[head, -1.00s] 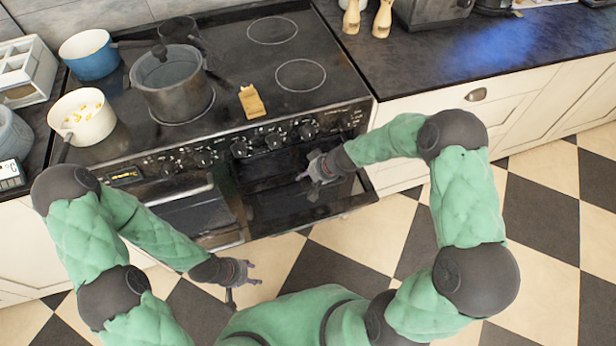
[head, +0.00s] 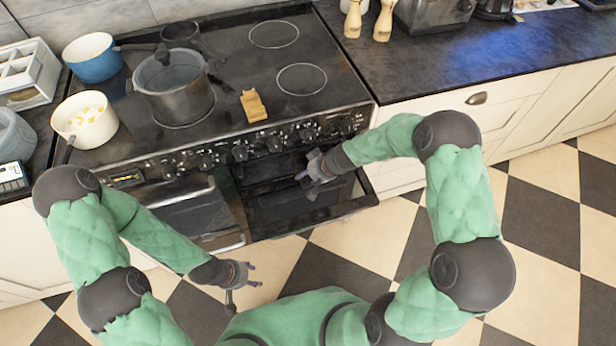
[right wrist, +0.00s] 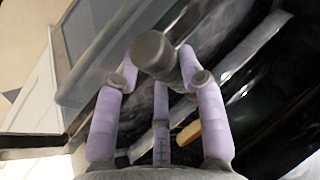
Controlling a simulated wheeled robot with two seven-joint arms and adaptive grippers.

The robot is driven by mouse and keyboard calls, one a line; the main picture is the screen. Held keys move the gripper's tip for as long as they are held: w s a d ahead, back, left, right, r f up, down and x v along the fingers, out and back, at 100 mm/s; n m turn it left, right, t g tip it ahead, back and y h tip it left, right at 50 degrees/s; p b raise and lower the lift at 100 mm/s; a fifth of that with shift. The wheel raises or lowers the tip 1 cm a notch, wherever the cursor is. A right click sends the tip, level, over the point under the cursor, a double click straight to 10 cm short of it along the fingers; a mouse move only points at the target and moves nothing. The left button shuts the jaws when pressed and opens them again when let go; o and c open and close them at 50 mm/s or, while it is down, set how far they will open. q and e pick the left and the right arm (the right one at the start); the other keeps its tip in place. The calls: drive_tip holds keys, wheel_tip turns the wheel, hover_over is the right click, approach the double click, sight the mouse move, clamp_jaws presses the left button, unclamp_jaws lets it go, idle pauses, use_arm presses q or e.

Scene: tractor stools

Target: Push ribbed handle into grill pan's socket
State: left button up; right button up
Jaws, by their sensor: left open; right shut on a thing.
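The handle is barely visible in the head view. The grill pan and its socket cannot be told apart from the dark compartment (head: 262,172). My left gripper (head: 250,288) is open and empty, low in front of the cooker.
The oven door (head: 300,217) hangs open below the right gripper. A closed door with a rail handle (head: 185,193) is to its left. Knobs (head: 240,152) line the front above. A pot (head: 172,92) and a small wooden piece (head: 253,106) stand on the hob.

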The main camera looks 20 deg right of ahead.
drive_tip(key=shift+w+p, duration=0.45)
drive_tip(key=shift+w, duration=0.7)
drive_tip(key=o, duration=1.2)
drive_tip(key=shift+o, duration=0.2)
